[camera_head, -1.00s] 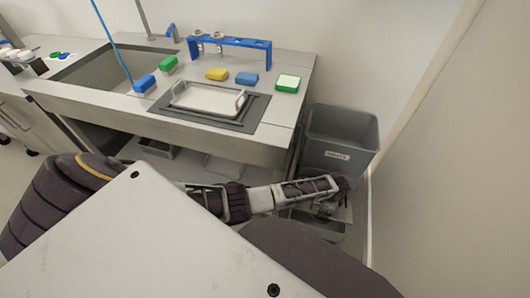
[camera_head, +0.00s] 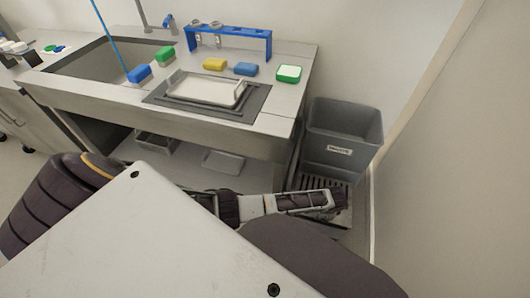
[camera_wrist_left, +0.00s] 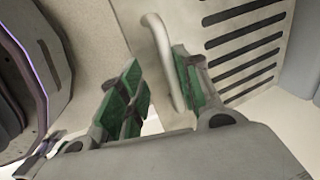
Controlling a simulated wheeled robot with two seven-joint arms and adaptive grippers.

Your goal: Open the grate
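The slatted grate (camera_head: 318,184) shows below the grey bin in the head view, partly covered by my left arm. In the left wrist view its dark slots (camera_wrist_left: 240,45) fill the upper right. A pale curved handle (camera_wrist_left: 158,32) stands out from the plate there. My left gripper (camera_wrist_left: 157,62) has its green-padded fingers spread apart. The handle lies in the gap, close beside the right-hand finger; I cannot tell whether they touch. In the head view the left fingertips are not clear. My right gripper is out of view.
The grey bin (camera_head: 344,140) with a white label stands right above the grate. A steel counter (camera_head: 285,118) with a sink, a tray (camera_head: 207,90) and sponges is on the left. A bare wall closes off the right side.

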